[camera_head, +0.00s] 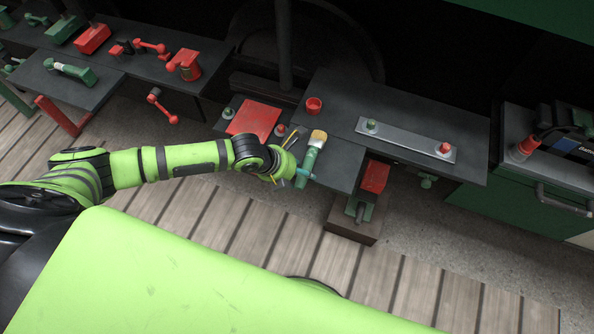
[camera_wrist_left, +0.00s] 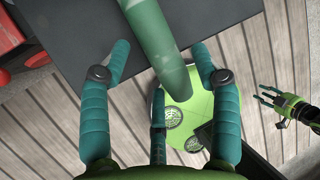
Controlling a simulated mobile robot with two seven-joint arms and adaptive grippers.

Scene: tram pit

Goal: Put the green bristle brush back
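The green bristle brush (camera_head: 309,160) has tan bristles at its upper end and a green handle. It is at the front edge of the dark middle tabletop (camera_head: 334,168). My left gripper (camera_head: 297,168) is at the handle in the head view. In the left wrist view the green handle (camera_wrist_left: 172,75) runs between the teal fingers of my left gripper (camera_wrist_left: 160,55), with gaps visible on both sides. The bristles are outside that view. My right gripper (camera_wrist_left: 264,97) shows at the right of the left wrist view, fingers spread and empty, over the floor.
The left table (camera_head: 130,70) holds several red and green tools.

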